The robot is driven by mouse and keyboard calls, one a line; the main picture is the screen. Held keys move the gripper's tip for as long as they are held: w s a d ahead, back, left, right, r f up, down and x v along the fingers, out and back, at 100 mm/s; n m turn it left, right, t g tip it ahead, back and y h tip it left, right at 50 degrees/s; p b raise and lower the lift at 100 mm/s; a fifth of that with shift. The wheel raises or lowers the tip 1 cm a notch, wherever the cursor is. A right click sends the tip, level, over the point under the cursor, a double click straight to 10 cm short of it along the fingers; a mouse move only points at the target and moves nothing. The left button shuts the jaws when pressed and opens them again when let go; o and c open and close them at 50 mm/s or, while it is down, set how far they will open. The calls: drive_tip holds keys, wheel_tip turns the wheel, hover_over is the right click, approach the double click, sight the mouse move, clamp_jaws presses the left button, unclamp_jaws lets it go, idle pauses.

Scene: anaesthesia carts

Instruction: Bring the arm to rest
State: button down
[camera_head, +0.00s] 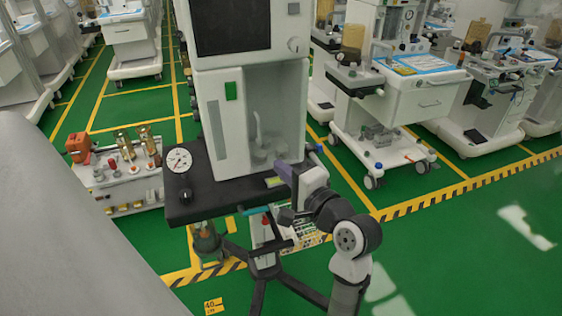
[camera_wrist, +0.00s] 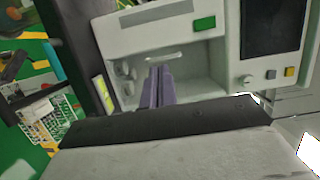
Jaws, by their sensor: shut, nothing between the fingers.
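My gripper (camera_head: 281,168) is in front of the lower part of a white anaesthesia machine with a dark screen (camera_head: 232,25). In the wrist view, its purple fingers (camera_wrist: 159,72) are shut together with nothing between them. They point toward the machine's open recess (camera_wrist: 180,66), which has a pale handle-like part inside. I cannot tell whether the fingertips touch the machine. My arm reaches up from the bottom of the head view, bent at a dark joint.
The machine's black shelf (camera_head: 205,200) carries a round gauge (camera_head: 179,160) and lies close to my gripper. A cart with an orange part (camera_head: 78,146) stands at left. White carts (camera_head: 424,95) stand at back right. Green floor (camera_head: 455,235) is open at right.

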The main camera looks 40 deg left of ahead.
drive_tip(key=shift+s+d, duration=0.25)
drive_tip(key=shift+d, duration=0.05)
